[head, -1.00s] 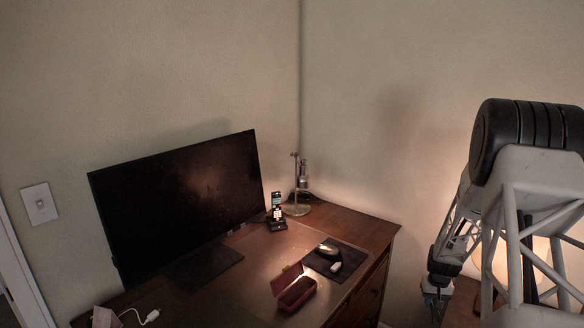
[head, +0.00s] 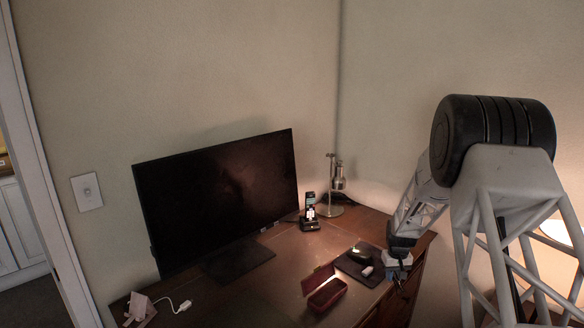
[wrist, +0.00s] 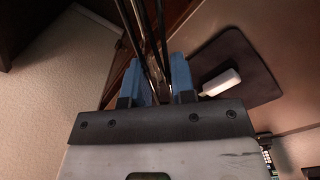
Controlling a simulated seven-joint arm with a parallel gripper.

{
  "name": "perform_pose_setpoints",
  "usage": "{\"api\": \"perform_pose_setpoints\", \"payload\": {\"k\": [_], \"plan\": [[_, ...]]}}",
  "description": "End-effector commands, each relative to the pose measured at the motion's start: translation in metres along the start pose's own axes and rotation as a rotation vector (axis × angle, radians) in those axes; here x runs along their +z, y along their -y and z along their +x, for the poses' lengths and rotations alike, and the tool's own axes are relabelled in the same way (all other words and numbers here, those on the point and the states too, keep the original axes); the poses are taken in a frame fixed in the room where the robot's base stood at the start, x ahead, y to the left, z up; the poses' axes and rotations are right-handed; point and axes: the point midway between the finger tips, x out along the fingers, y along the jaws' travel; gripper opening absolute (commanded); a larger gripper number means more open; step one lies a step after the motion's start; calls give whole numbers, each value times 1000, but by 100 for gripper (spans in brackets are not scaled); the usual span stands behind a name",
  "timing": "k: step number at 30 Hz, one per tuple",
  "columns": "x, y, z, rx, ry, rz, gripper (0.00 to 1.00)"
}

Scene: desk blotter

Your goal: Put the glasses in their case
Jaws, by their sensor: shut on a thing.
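The glasses case (head: 327,295) lies open on the desk, dark red, with its lid (head: 318,277) tipped up on the far side. My gripper (head: 398,268) is at the desk's right edge, to the right of the case and above desk height. In the wrist view, my gripper's blue fingers (wrist: 156,82) are shut on the glasses (wrist: 134,36), whose thin dark parts extend away from the fingers. In the head view the glasses show only as a small dark shape under the fingers. Their lenses are hard to make out.
A dark mouse pad (head: 347,268) with a mouse (head: 361,250) and a small white block (head: 366,271) lies between case and gripper. The monitor (head: 220,200), phone on its stand (head: 309,212) and lamp (head: 337,184) stand behind.

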Motion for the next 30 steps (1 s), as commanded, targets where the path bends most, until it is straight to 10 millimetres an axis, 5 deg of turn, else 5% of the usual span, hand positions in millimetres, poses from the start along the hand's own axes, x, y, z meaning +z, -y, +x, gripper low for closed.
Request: {"api": "perform_pose_setpoints", "payload": {"k": [19, 30], "plan": [[-70, 147, -23, 0, 1, -219, 0], [-84, 182, -28, 0, 0, -269, 0]]}}
